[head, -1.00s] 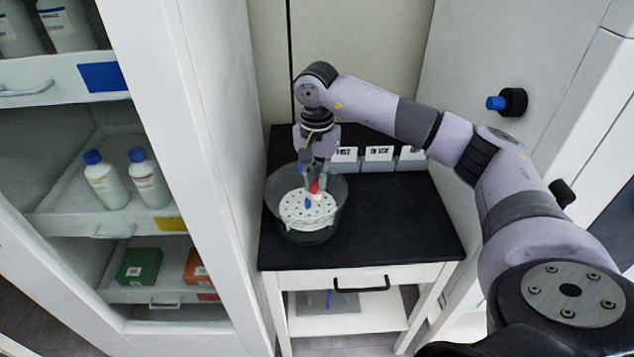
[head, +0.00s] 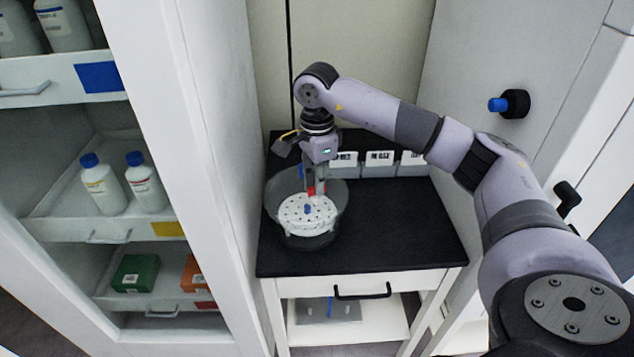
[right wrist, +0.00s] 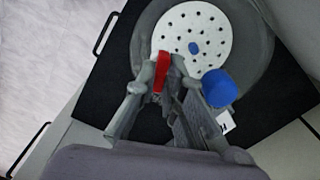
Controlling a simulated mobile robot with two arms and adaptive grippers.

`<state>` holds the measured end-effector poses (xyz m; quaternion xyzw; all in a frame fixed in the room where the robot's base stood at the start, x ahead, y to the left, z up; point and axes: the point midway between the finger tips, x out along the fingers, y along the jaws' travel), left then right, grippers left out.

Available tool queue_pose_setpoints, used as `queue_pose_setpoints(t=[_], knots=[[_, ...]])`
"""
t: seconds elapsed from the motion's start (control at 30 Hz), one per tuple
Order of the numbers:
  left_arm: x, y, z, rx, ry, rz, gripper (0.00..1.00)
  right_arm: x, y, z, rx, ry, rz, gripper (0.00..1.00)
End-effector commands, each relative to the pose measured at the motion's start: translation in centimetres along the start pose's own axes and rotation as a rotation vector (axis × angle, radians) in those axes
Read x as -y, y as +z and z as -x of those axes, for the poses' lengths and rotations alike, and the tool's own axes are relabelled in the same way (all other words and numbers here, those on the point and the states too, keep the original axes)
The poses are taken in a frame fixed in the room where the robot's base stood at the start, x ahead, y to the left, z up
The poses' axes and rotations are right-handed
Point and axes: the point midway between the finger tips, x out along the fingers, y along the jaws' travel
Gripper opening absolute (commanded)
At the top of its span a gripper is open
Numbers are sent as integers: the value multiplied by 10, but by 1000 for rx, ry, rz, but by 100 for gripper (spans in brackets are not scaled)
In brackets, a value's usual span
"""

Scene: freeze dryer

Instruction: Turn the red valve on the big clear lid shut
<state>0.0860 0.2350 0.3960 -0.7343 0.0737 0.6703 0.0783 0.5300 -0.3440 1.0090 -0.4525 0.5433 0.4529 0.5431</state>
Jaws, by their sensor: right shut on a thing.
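The big clear lid (head: 338,192) is a round, see-through dome on the black top of a small cart. A white perforated plate (head: 318,215) with a blue knob at its middle shows through it. The red valve (head: 311,191) is at the lid's top, partly hidden by my right gripper (head: 313,187). In the right wrist view the red valve (right wrist: 161,72) lies between the fingertips of my right gripper (right wrist: 163,84), which is shut on it. A larger blue cap (right wrist: 219,88) is close to the right finger. My left gripper is not in view.
Several labelled grey boxes (head: 380,165) stand at the back of the black cart top (head: 400,230); its front right is clear. An open white cabinet with bottles (head: 101,185) is at the left. A blue-tipped black knob (head: 512,103) sticks out of the right wall.

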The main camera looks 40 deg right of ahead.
Motion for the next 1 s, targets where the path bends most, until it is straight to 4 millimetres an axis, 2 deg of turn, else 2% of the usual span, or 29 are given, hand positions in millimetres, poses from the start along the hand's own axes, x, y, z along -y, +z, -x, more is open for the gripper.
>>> queue_pose_setpoints(t=[0.47,0.5,0.8,1.0], knots=[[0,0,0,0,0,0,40,0,0,1,1,-2,-16,0],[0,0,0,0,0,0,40,0,0,1,1,-2,-16,10],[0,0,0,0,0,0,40,0,0,0,0,-1,-15,30],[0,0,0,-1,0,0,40,0,0,0,0,0,-14,30]])
